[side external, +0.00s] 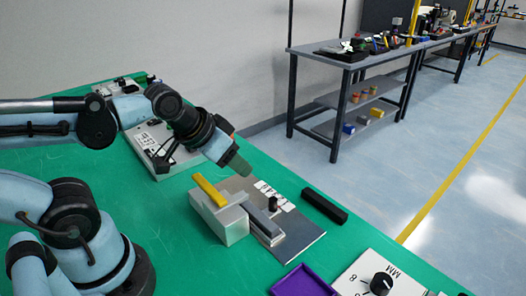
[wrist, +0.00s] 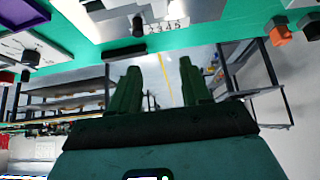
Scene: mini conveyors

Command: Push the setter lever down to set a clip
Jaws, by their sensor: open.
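A yellow bar (side external: 209,189), which looks like the setter lever, lies along the top of a light grey block (side external: 229,222). A dark grey bar (side external: 261,217) sits beside it on a grey plate (side external: 300,238), near a small black knob (side external: 274,203) and a row of white number labels (side external: 268,189). My gripper (side external: 241,167) is above and behind the yellow bar, apart from it. In the wrist view my gripper (wrist: 160,78) has its two green fingers spread with nothing between them. No clip can be made out.
A black bar (side external: 324,205) lies right of the plate. A purple tray (side external: 302,282) and a white dial panel (side external: 352,278) are in front. A white device (side external: 165,158) stands behind, left of my gripper.

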